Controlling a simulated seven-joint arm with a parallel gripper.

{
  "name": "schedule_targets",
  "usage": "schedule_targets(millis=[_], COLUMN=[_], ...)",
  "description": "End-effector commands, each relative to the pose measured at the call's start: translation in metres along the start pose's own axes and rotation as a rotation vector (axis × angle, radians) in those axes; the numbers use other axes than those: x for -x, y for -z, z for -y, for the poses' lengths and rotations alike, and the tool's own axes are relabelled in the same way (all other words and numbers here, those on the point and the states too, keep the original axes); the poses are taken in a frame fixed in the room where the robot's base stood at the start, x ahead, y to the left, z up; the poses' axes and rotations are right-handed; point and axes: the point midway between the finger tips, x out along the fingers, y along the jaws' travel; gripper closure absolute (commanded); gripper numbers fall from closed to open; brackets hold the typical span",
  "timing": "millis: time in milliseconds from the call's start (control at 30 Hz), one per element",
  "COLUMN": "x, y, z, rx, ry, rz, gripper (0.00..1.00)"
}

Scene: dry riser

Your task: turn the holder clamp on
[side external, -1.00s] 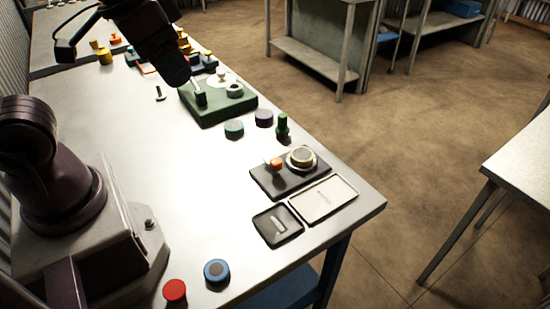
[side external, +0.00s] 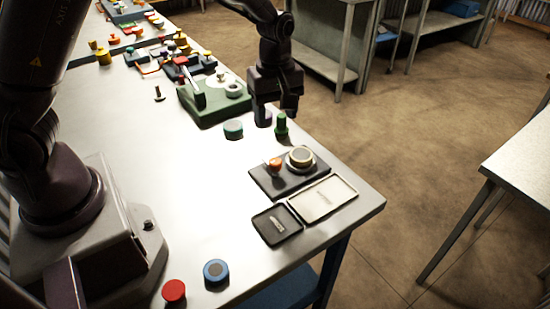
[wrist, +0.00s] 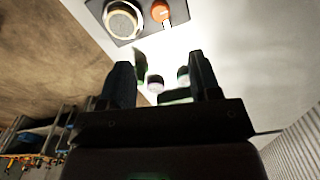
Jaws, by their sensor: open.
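A dark plate (side external: 265,182) near the table's right corner carries a round holder (side external: 301,156) with a pale ring and an orange knob (side external: 276,163). In the wrist view the round holder (wrist: 122,20) and the orange knob (wrist: 161,11), which has a pale mark, show at the top. Which part is the clamp I cannot tell for sure. My gripper (side external: 276,110) is open and empty, pointing down behind the plate, apart from it. Its two fingers (wrist: 160,78) frame small pieces beyond them in the wrist view.
A green block (side external: 208,118) with an upright dark lever (side external: 199,94) stands left of my gripper. A green peg (side external: 281,125) and a teal cap (side external: 233,130) are close by. A pale tray (side external: 322,199) and small dark tray (side external: 277,224) lie in front of the plate.

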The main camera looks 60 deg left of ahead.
Motion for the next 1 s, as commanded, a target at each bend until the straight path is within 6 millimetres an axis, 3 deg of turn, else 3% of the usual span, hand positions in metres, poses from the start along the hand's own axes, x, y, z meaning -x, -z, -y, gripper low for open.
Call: schedule_targets(millis=[267, 700, 1000], x=[-0.023, -0.109, -0.129], y=[0.000, 0.000, 0.000], z=[0.001, 0.002, 0.001], rx=[0.046, 0.043, 0.043], ry=[0.004, 0.005, 0.000], rz=[0.001, 0.001, 0.001], gripper=[0.43, 0.43, 0.43])
